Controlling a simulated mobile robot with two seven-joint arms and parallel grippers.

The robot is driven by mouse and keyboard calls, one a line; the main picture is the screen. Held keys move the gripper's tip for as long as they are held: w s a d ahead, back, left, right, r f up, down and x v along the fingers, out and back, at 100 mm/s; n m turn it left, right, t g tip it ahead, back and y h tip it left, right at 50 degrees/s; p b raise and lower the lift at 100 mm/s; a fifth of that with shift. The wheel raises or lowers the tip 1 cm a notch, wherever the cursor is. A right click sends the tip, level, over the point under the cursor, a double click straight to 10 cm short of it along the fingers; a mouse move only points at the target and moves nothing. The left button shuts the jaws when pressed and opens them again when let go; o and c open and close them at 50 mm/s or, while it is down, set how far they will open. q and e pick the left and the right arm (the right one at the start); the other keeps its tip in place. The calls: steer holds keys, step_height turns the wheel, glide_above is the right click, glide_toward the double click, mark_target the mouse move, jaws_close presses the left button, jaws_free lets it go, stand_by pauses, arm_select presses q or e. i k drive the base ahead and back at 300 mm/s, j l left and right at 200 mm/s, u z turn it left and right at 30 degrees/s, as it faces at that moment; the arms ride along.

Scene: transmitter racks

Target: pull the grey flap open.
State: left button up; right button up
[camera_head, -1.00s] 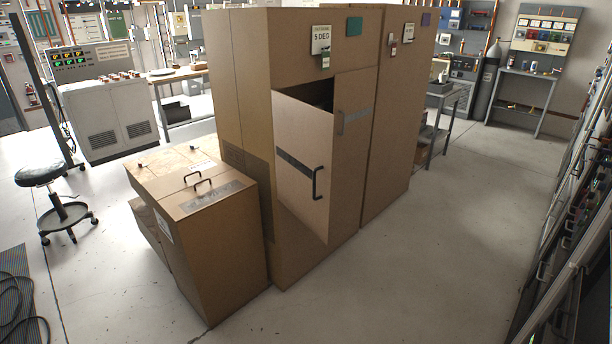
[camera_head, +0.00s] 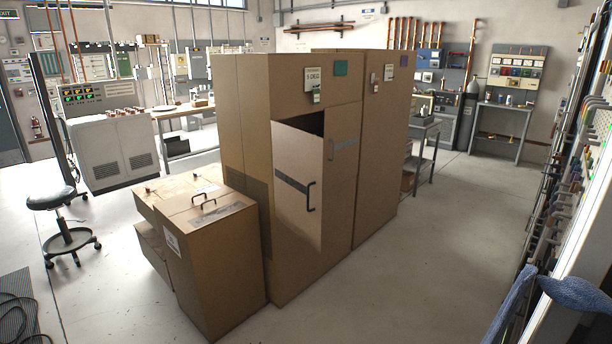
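No plainly grey flap can be made out. A tan door (camera_head: 296,206) with a dark band and a black handle (camera_head: 311,196) stands partly open on the front of a tall tan cabinet (camera_head: 238,150), with a dark gap at its top. Neither gripper can be made out in the view.
A low tan box (camera_head: 215,260) with handles on top stands left of the cabinet. A black stool (camera_head: 70,240) is at far left. The floor (camera_head: 420,260) right of the cabinet is clear. Racks line the right edge; a blue shape (camera_head: 575,294) there is unclear.

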mark_target(342, 122)
steer(key=i+j+z, duration=0.1)
steer(key=i, duration=0.8)
